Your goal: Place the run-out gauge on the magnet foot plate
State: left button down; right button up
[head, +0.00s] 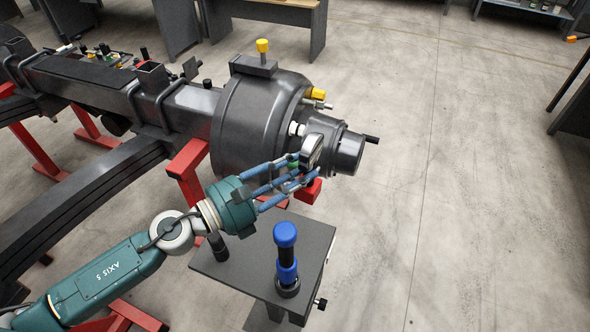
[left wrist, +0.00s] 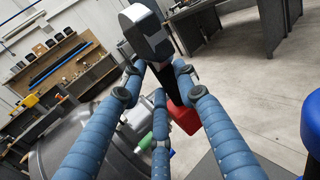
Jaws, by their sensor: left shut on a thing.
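My left gripper (head: 298,168) is shut on the run-out gauge (head: 312,149), a grey and black rounded body. It holds the gauge up in front of the axle's hub end. In the left wrist view the gauge (left wrist: 145,30) stands out beyond the blue fingers (left wrist: 160,85). A dark flat plate (head: 225,264) tops a small stand below and in front of the gripper. I cannot tell whether this is the magnet foot plate; no other clear candidate shows. My right gripper is not in view.
The big grey axle (head: 245,115) rests on red stands (head: 188,172) close behind the gripper. Benches (head: 270,12) stand at the back. The concrete floor (head: 470,190) at right is clear.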

pick_arm(q)
jog(key=w+a+f+n+t+y+b, duration=0.1)
jog(key=w+a+f+b, duration=0.2)
jog(key=a+b, duration=0.5)
jog(key=w+a+f+n+t+y+b, duration=0.15)
jog(key=w+a+f+b, duration=0.3)
jog(key=b, duration=0.55)
jog(key=w+a+r+m+h+b, duration=0.1)
jog(key=w+a+r+b, duration=0.1)
jog(key=a+r+b, duration=0.55)
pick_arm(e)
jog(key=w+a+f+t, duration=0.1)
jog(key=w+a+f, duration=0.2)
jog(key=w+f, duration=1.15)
pick_arm(q)
notch_tip(320, 180, down, 19)
jog(key=b, duration=0.3)
jog(key=shift+w+f+g, duration=0.15)
jog(key=shift+f+g, duration=0.05)
jog(key=shift+g, duration=0.25)
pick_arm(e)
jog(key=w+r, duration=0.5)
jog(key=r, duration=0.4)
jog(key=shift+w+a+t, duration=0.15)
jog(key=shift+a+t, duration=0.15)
pick_arm(q)
jog(key=shift+f, duration=0.1)
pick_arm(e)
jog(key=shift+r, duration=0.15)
